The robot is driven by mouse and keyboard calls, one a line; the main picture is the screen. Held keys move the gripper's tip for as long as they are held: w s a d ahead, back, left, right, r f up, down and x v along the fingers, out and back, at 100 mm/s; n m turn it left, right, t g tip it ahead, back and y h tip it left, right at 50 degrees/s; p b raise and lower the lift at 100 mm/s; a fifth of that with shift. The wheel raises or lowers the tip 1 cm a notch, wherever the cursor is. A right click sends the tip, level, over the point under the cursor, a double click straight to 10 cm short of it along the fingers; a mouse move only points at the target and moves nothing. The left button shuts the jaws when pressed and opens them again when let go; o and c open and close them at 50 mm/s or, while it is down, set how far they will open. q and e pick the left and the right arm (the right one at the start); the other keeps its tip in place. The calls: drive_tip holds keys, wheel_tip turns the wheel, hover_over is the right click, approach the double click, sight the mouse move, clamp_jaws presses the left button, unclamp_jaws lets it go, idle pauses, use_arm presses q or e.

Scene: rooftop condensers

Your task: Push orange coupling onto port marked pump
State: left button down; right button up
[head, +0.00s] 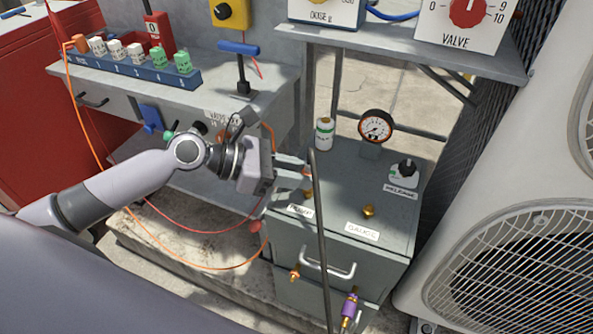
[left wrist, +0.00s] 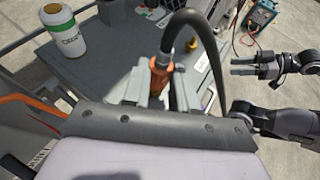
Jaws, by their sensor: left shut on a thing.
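My left gripper (head: 300,168) is shut on the orange coupling (left wrist: 158,78), which sits between its two fingers in the left wrist view. A black hose (head: 320,240) runs from the coupling; in the left wrist view it arches up and to the right. The gripper is over the left part of the grey cabinet top (head: 335,195). A brass port (head: 308,191) stands just below the fingers, behind a partly hidden label (head: 300,211) that may read PUMP. I cannot tell whether coupling and port touch. My right gripper (left wrist: 243,66) is open and empty in the left wrist view.
A second brass port (head: 368,211) stands by the GAUGE label (head: 362,231). A pressure gauge (head: 376,126), a white canister (head: 324,133) and a black knob (head: 405,169) are behind. A purple coupling (head: 350,305) is on the cabinet's front. A condenser (head: 500,190) stands right.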

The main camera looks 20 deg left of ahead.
use_arm(q)
drive_tip(key=shift+f, duration=0.55)
idle(0.5)
drive_tip(key=c, duration=0.8)
unclamp_jaws()
wheel_tip(320, 180, up, 8)
drive_tip(key=p, duration=1)
drive_tip(key=shift+f, duration=0.25)
